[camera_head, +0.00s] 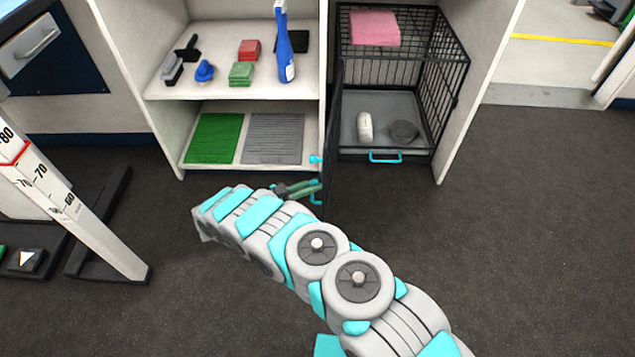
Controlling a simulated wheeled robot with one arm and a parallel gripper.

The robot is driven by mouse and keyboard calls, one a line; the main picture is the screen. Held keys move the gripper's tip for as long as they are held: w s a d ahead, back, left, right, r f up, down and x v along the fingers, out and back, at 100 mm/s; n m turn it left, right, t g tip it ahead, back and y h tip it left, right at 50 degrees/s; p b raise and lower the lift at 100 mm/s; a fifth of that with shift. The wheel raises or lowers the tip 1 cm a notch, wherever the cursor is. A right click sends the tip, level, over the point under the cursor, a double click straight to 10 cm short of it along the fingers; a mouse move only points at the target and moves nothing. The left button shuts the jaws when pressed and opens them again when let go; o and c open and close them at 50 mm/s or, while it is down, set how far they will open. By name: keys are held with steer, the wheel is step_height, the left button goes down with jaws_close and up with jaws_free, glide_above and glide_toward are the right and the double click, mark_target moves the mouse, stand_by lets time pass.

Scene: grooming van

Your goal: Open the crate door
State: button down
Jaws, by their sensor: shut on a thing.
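The black wire crate (447,85) stands in the right bay of the white shelf unit, with its front uncovered. Its door (333,125) is swung outward at the left side of the opening and shows almost edge-on. A teal knob (315,159) sticks out from the door, and a teal handle (316,197) sits lower, near its bottom. My gripper (312,188) is at that lower handle and shut on it; the fingertips are small and partly unclear here. My arm reaches in from the lower right.
Inside the crate are a grey tray (377,133) with a teal front handle, a white roll-like item (365,127) and a dark bowl (403,131). A pink folded towel (374,28) lies higher up. Left shelves hold a blue spray bottle (285,50) and brushes. Floor at right is clear.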

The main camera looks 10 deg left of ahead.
steer(key=shift+a, duration=0.15)
stand_by(0.3)
steer(key=c, duration=0.9)
jaws_free()
steer(key=v, duration=0.8)
steer(key=shift+w, duration=0.1)
